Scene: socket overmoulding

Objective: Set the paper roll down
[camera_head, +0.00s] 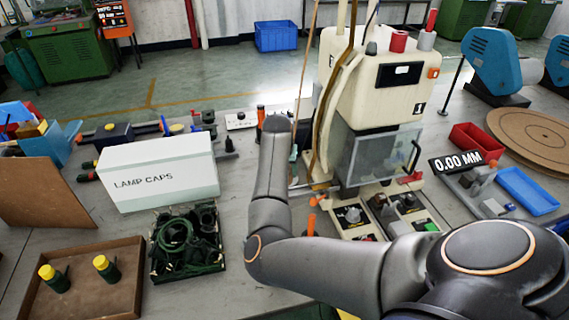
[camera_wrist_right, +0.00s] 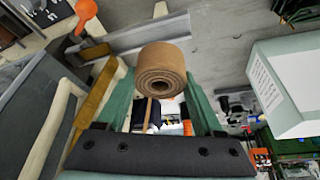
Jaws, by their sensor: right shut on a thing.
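The paper roll (camera_wrist_right: 166,54) is a brown coil with its spiral end toward the camera in the right wrist view. My right gripper (camera_wrist_right: 160,92) is shut on it, with one green finger on each side of the roll. I cannot tell whether the roll touches a surface below. In the head view my right arm reaches over the bench, and its gripper and the roll are hidden behind the arm. My left gripper is in neither view.
A white lamp caps box (camera_head: 160,170) stands left of my arm, behind a crate of dark green cables (camera_head: 187,243). A brown tray (camera_head: 85,283) lies front left. A cream machine (camera_head: 375,90) stands right of my arm. A red bin (camera_head: 474,142) is farther right.

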